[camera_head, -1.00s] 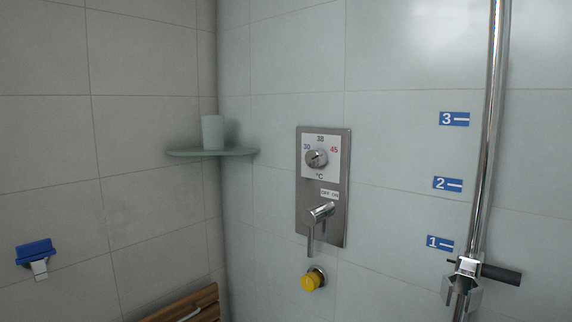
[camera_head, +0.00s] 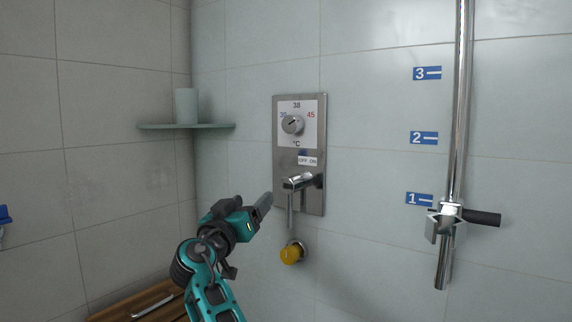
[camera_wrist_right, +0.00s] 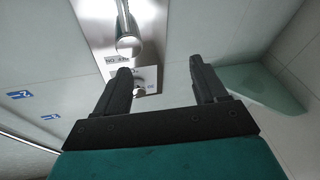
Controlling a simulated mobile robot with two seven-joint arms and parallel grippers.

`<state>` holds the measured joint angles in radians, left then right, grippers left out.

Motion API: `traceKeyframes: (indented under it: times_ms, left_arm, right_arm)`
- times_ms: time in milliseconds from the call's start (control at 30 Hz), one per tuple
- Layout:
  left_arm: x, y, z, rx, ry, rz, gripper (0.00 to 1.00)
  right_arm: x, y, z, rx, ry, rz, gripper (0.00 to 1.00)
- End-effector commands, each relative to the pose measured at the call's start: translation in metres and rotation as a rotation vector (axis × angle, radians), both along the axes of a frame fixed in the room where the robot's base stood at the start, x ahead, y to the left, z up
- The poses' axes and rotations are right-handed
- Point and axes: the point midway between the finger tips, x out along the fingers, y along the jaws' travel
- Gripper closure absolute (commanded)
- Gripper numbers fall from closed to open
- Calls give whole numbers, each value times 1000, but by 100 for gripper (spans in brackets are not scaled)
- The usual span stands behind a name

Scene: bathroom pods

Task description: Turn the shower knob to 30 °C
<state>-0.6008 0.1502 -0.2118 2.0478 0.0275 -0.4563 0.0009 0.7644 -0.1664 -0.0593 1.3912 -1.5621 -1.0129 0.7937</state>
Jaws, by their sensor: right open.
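The shower knob (camera_head: 292,124) is a round metal dial on the white scale of the steel wall panel (camera_head: 284,193). The scale reads 30 in blue at left, 38 on top and 45 in red at right. I cannot tell the exact setting. My right gripper (camera_head: 266,202) is open and empty, below and left of the knob, beside the lever. My left gripper is not in view.
A metal lever (camera_head: 297,183) sticks out below the knob, under an OFF/ON label. A yellow knob (camera_head: 291,254) is lower. A corner shelf (camera_head: 186,126) holds a cup (camera_head: 186,104) at left. A vertical rail (camera_head: 459,120) stands at right.

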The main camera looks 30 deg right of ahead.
Motion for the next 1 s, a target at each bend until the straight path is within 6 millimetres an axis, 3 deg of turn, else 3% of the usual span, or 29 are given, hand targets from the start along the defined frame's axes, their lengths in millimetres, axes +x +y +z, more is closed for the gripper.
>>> traceKeyframes:
  times_ms: [33, 100, 200, 300, 467, 1000]
  left_arm:
    - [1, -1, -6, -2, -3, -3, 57]
    - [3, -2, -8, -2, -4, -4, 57]
    - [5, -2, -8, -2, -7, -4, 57]
    - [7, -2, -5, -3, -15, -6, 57]
    - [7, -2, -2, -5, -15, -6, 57]
    - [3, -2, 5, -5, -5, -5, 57]
  right_arm:
    - [-3, 2, 25, -9, -66, -41, 29]
    - [-11, 2, 55, -20, -138, -90, 29]
    - [-20, 4, 84, -34, -212, -138, 29]
    - [-26, 5, 100, -41, -251, -164, 29]
    - [-24, -6, 112, -45, -263, -175, 29]
    - [12, -92, 149, -46, -260, -173, 29]
